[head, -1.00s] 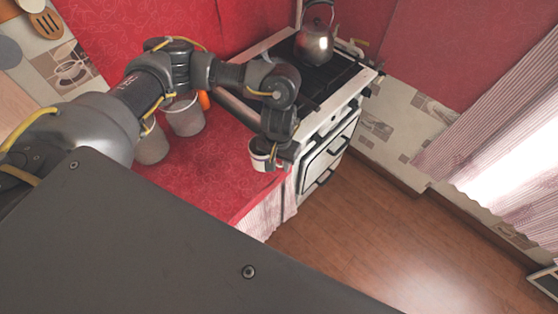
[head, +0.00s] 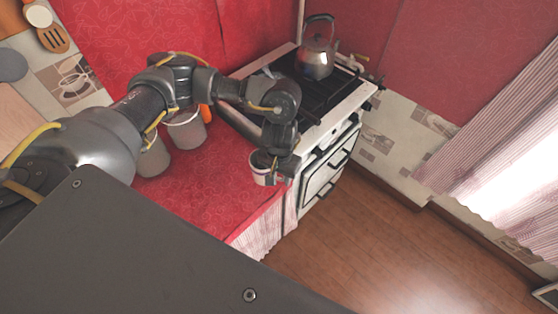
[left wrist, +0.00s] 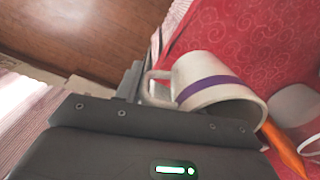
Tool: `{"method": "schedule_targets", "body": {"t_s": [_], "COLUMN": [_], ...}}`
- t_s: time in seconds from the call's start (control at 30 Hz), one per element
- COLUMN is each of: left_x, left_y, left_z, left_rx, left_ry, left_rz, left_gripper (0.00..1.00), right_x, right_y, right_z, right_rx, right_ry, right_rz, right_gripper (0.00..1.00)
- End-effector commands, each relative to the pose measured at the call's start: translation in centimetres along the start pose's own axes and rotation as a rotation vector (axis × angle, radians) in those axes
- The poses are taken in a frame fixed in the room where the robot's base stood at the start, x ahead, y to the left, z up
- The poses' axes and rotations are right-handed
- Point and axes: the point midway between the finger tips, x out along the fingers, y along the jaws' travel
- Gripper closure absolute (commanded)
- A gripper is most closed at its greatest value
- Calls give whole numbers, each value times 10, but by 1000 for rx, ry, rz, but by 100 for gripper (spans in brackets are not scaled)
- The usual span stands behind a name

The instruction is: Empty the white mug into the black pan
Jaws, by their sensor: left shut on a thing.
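The white mug (head: 259,175) has a purple band and shows its dark opening upward in the head view. It is held near the counter's front right corner, beside the stove. In the left wrist view the mug (left wrist: 205,80) shows its handle on the gripper's side. My left gripper (head: 279,177) is shut on the mug, apparently at the handle; the fingertips are partly hidden. I cannot make out the black pan; my arm covers part of the stove top. My right gripper is not in view.
The stove (head: 345,105) stands right of the red counter (head: 205,185), with a metal kettle (head: 316,62) at its back. Wooden floor lies to the right.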

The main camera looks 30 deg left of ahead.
Motion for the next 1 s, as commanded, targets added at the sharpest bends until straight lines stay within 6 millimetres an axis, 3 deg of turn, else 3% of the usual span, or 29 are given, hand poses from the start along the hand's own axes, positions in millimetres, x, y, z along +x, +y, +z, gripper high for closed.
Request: {"method": "schedule_targets", "body": {"t_s": [0.3, 0.5, 1.0], "left_x": [36, 50, 50], "left_y": [-10, -18, -21], "left_z": [13, 26, 32], "left_rx": [266, 429, 492], "left_ry": [14, 7, 0], "left_rz": [-3, -2, 0], "left_gripper": [100, 100, 100], "right_x": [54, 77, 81], "right_y": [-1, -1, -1], "right_z": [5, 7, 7], "right_rx": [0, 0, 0], "right_ry": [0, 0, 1], "right_rz": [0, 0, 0], "right_gripper": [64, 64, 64]}}
